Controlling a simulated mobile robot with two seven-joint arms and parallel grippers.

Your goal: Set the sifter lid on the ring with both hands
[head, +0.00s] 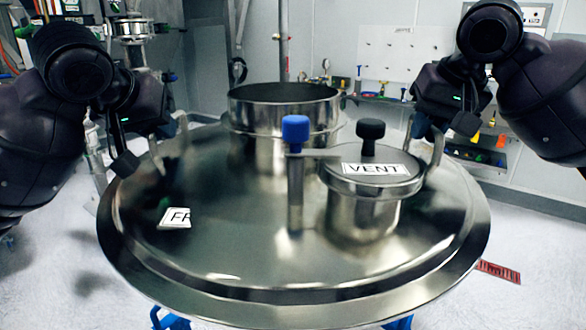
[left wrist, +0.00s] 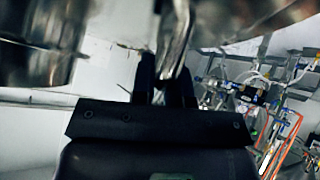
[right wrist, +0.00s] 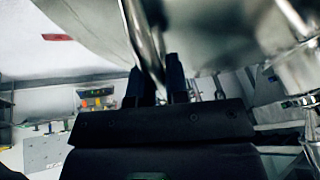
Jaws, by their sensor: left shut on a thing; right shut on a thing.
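The round steel sifter lid (head: 230,245) fills the middle of the head view, close to level. It carries a tall open collar, a blue-knobbed post (head: 295,130) and a capped port labelled VENT (head: 372,169). My left gripper (head: 125,160) is shut on the lid's left handle; that handle shows between the fingers in the left wrist view (left wrist: 176,40). My right gripper (head: 440,122) is shut on the right handle (head: 437,148), a bent bar that also shows in the right wrist view (right wrist: 145,45). The ring is not visible; I cannot tell whether the lid touches it.
Blue parts (head: 170,320) show just below the lid's front edge. A wall panel with tools and bins (head: 400,60) stands at the back right. A red floor marking (head: 498,271) lies right of the lid. The pale floor is open on both sides.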

